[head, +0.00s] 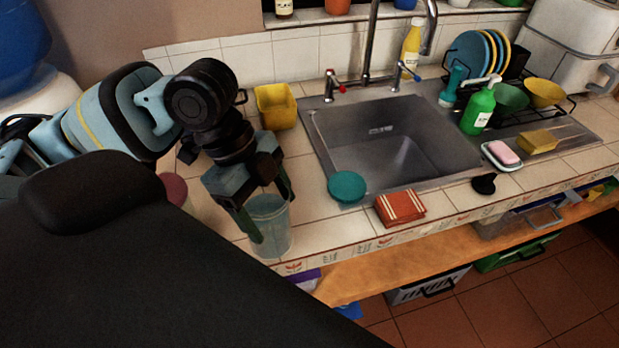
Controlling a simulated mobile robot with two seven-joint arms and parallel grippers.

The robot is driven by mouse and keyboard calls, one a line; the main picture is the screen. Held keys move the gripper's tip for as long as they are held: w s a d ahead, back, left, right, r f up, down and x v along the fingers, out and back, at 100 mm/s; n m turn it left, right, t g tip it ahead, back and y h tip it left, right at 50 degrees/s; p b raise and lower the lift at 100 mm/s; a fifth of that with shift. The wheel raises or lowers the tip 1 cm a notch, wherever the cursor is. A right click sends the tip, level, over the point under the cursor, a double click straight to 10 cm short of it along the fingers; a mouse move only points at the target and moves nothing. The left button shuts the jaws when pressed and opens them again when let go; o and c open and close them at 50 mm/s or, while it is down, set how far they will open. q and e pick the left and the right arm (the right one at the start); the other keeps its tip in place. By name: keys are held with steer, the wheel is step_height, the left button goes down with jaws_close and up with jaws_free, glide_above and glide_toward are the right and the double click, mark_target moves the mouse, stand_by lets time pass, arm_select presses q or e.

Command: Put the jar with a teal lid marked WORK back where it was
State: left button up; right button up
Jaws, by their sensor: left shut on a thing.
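My left gripper (268,214) points down at the front left of the tiled counter. It is shut on a clear, pale container (275,238), with one finger on each side. The container looks upright and at or close to the counter top; I cannot tell if it touches. No WORK marking and no teal lid can be made out on it. A round teal piece (347,186) lies apart at the sink's front left edge; I cannot tell if it is a lid or a dish. My right gripper is not in view.
The sink (395,145) is right of the gripper. A red folded cloth (400,207) lies by the front edge. A yellow container (276,106) stands behind the gripper. A green bottle (479,107), soap dish (502,156) and dish rack are at right. A pinkish round object (174,188) is partly hidden at left.

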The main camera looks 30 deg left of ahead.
arm_select(q)
steer(key=w, duration=1)
steer(key=shift+a+f, duration=0.25)
steer(key=shift+a, duration=0.1)
steer(key=shift+w, duration=0.15)
steer(key=shift+w+f, duration=0.15)
steer(key=shift+f, duration=0.75)
steer(key=shift+w+f, duration=0.15)
steer(key=shift+f, duration=0.75)
steer(key=o, duration=1.8)
steer(key=shift+f, duration=0.2)
steer(key=shift+c, duration=0.2)
steer(key=v, duration=1.2)
steer(key=shift+r+p, duration=0.2)
steer(key=shift+p, duration=0.1)
